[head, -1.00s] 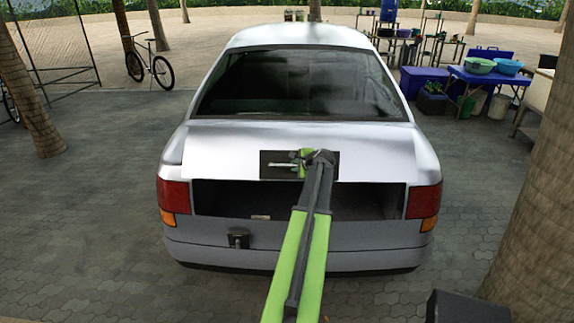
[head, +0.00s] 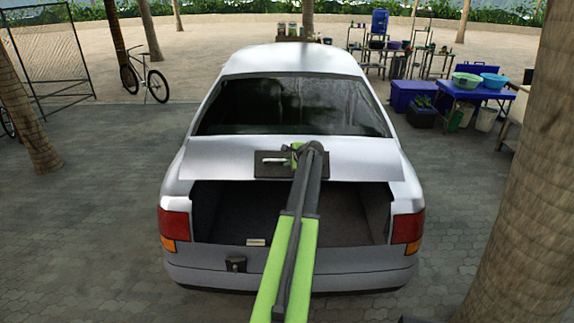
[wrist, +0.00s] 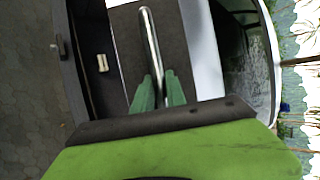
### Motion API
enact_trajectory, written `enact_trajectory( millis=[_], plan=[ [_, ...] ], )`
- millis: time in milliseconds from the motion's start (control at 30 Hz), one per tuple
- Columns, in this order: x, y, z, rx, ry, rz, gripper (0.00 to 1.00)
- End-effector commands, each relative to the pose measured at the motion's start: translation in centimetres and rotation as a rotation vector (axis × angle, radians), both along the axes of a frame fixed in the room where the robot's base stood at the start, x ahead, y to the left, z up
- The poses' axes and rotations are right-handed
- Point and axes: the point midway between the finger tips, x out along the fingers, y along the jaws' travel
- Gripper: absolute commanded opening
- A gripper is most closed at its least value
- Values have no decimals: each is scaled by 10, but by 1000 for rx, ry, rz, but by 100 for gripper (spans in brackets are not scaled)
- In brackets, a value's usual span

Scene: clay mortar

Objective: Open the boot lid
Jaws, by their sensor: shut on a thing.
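The white car's boot lid (head: 215,158) is partly raised, and the dark boot opening (head: 340,212) shows below it. A dark plate (head: 318,166) on the lid carries a silver bar handle (head: 273,160). My gripper (head: 292,155) is at this handle, with my arm reaching up from below. In the wrist view, the green fingertips of my gripper (wrist: 158,92) are closed around the silver handle (wrist: 150,40), against the dark plate (wrist: 128,40). The exact contact is partly hidden by the fingers.
A tree trunk (head: 510,180) stands close on the right. A blue table (head: 475,88) with basins is at the back right. A bicycle (head: 145,78) stands at the back left. The paving (head: 80,230) left of the car is clear.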

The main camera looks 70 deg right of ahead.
Motion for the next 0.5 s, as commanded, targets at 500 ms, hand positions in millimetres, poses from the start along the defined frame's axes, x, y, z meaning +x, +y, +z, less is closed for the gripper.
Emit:
enact_trajectory(
  millis=[500],
  plan=[
    [-9, -4, 1, -6, 8, -11, 30]
  ],
)
